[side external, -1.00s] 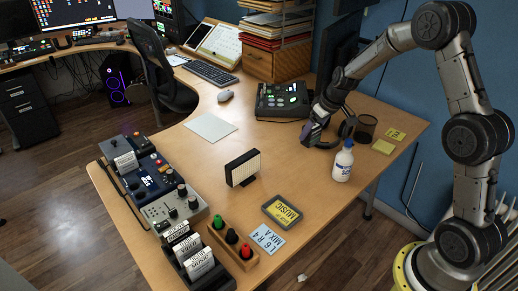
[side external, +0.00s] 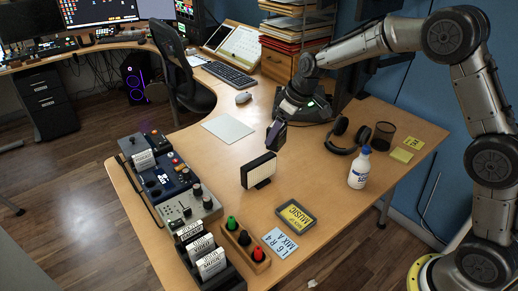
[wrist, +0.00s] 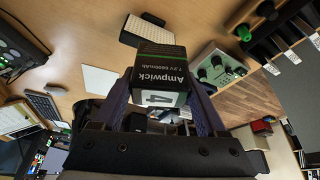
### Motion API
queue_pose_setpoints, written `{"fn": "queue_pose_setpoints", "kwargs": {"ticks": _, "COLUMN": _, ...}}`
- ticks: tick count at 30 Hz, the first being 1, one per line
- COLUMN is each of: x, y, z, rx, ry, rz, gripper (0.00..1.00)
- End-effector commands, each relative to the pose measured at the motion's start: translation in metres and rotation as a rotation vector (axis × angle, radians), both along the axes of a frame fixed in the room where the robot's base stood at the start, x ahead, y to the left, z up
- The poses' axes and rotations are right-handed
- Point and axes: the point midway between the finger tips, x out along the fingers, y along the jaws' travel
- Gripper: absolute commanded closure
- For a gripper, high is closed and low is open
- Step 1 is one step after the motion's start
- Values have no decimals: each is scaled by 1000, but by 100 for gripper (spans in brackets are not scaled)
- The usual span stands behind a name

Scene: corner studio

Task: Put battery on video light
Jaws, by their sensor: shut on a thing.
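The battery (wrist: 160,75) is a black block with white "Ampwick" lettering and a white label with a 4. My gripper (wrist: 160,98) is shut on it, with one finger on each side. In the side view my gripper (side external: 277,136) holds the dark battery above the table, behind and slightly right of the video light. The light's back is mostly hidden in the side view.
A control panel row (side external: 176,192) lines the left edge. Headphones (side external: 346,137), a white-and-blue bottle (side external: 360,168) and a mesh cup (side external: 384,136) stand right. A white sheet (side external: 228,128) lies behind left.

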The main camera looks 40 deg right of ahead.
Motion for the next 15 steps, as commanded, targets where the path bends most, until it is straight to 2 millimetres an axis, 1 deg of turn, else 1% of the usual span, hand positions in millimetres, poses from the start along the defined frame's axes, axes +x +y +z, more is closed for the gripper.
{"fn": "queue_pose_setpoints", "kwargs": {"ticks": 1, "x": 12, "y": 1, "z": -5, "rx": 0, "ry": -2, "rz": 1, "gripper": 100}}
{"fn": "queue_pose_setpoints", "kwargs": {"ticks": 4, "x": 31, "y": 1, "z": -14, "rx": 0, "ry": -2, "rz": 1, "gripper": 100}}
{"fn": "queue_pose_setpoints", "kwargs": {"ticks": 6, "x": 41, "y": 2, "z": -28, "rx": 0, "ry": 1, "rz": 0, "gripper": 100}}
{"fn": "queue_pose_setpoints", "kwargs": {"ticks": 11, "x": 62, "y": 2, "z": -52, "rx": 1, "ry": -1, "rz": -1, "gripper": 100}}
{"fn": "queue_pose_setpoints", "kwargs": {"ticks": 15, "x": 71, "y": 3, "z": -62, "rx": 1, "ry": -4, "rz": 0, "gripper": 100}}
